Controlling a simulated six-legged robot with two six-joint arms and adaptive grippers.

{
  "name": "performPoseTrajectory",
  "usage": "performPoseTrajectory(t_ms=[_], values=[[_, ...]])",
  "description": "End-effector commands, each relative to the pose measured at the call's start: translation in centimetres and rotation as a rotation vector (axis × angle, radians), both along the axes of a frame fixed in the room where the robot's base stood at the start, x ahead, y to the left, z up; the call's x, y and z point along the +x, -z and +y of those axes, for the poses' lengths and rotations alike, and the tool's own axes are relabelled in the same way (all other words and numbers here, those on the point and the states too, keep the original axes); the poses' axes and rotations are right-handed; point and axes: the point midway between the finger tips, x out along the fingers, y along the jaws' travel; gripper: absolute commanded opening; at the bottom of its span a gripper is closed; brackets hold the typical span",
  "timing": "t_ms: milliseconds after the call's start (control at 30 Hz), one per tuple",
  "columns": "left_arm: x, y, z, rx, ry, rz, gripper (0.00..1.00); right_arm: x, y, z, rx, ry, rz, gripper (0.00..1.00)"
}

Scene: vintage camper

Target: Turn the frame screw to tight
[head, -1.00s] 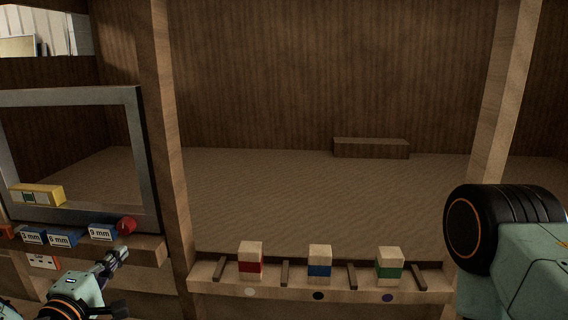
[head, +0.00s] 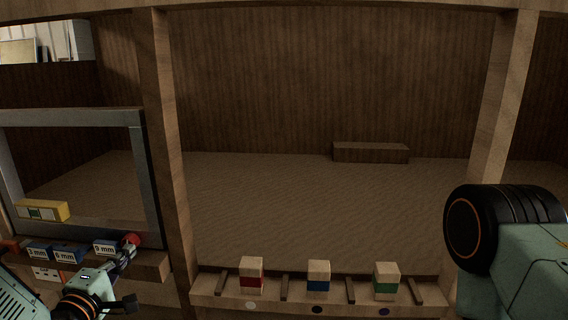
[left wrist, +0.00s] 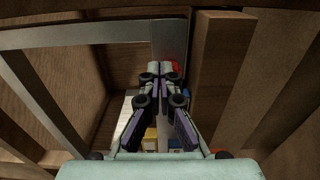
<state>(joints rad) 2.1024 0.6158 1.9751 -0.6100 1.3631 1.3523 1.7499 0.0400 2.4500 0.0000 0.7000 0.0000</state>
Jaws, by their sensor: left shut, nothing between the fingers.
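The frame screw appears as a red knob (head: 133,239) at the lower right corner of a grey window-like frame (head: 138,180) on the left of the head view. My left gripper (head: 127,252) is shut and empty, its tips at the red knob and partly covering it. In the left wrist view the shut fingertips (left wrist: 153,68) lie close beside a sliver of the red knob (left wrist: 175,67), with the frame (left wrist: 90,33) behind. I cannot tell whether the tips touch the knob. Any tightness mark is not readable. My right gripper is not in view.
Blue labelled boxes (head: 69,253) and a yellow box (head: 42,211) are by the frame. A wooden post (head: 166,150) stands right of it. A low rack (head: 335,297) holds red, blue and green banded blocks.

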Motion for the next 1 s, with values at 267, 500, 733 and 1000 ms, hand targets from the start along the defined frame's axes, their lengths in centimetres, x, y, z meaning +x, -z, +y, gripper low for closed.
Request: performPoseTrajectory(t_ms=[267, 500, 733, 1000], values=[[2.5, 0.1, -0.2, 0.001, 0.001, -0.002, 0.0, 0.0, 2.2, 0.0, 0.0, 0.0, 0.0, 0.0], [3.0, 0.0, -0.2, 0.0, 0.0, 0.0, 0.0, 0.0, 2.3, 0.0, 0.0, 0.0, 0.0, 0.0], [3.0, -0.1, -0.2, 0.0, 0.0, 0.0, 0.0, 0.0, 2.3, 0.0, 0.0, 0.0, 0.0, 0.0], [3.0, 0.1, 0.0, -0.001, -0.001, 0.0, 0.0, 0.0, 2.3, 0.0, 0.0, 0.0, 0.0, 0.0]])
